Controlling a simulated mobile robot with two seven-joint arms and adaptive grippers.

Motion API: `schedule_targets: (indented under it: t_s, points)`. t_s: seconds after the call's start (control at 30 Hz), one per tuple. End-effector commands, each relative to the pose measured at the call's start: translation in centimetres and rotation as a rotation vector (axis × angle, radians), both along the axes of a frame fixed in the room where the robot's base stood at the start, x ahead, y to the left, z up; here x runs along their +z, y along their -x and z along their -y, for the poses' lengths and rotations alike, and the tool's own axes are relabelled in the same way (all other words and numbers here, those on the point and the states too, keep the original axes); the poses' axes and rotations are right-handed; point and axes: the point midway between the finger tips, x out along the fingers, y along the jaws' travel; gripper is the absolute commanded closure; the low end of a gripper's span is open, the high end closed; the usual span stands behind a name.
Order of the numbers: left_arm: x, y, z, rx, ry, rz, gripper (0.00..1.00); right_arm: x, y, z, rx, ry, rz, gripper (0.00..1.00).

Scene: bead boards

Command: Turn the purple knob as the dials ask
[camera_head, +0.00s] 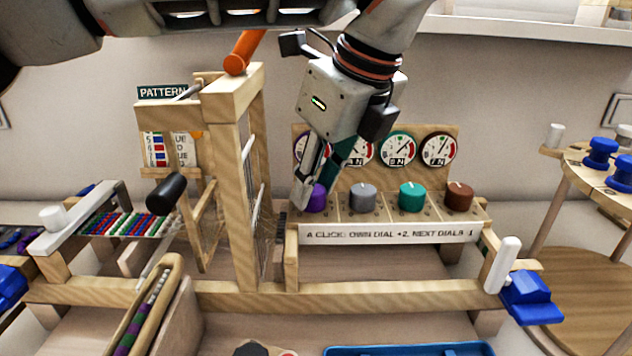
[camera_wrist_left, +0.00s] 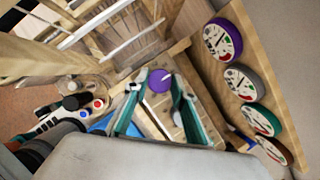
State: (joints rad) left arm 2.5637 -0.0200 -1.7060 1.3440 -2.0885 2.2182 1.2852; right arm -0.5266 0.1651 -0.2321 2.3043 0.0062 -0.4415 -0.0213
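The purple knob (camera_head: 317,198) is the leftmost of a row on a wooden panel, beside the grey (camera_head: 363,197), teal (camera_head: 412,197) and brown (camera_head: 458,196) knobs. My left gripper (camera_head: 309,190) points down at the purple knob and partly hides it. In the left wrist view the purple knob (camera_wrist_left: 160,81) shows between the spread fingertips (camera_wrist_left: 157,88), with a gap on each side. Round dials stand behind the knobs; the purple-rimmed dial (camera_wrist_left: 222,40) is clear in the wrist view, but partly hidden in the head view. My right gripper is not in view.
A label strip (camera_head: 390,234) below the knobs reads "A CLICK: OWN DIAL +2, NEXT DIALS" and a figure. A tall wooden frame (camera_head: 233,110) stands close left of my gripper. A white-handled lever with a blue block (camera_head: 530,298) is at the right.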

Motion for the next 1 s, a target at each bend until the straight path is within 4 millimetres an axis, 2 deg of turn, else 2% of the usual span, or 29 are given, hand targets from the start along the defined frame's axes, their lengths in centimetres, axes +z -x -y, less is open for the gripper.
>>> schedule_targets:
  t_s: [0.23, 0.47, 0.57, 0.63, 0.7, 1.0]
  points:
    - [0.0, 0.0, 0.0, -0.004, -0.001, -0.001, 0.96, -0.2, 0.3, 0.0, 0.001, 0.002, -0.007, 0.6]
    - [0.6, 0.2, -0.1, -0.068, -0.001, 0.006, 0.96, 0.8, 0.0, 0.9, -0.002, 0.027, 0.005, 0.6]
    - [0.8, 0.3, -0.2, -0.126, -0.002, 0.007, 0.96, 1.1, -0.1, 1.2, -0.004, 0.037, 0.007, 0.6]
    - [0.9, 0.4, -0.2, -0.177, -0.003, 0.008, 0.96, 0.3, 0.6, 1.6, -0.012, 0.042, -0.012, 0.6]
    - [1.0, 0.4, -0.3, -0.228, -0.003, 0.007, 0.96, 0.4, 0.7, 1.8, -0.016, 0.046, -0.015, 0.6]
    - [0.5, 0.4, -0.3, -0.445, -0.002, 0.002, 0.96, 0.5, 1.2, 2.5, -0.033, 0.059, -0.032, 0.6]
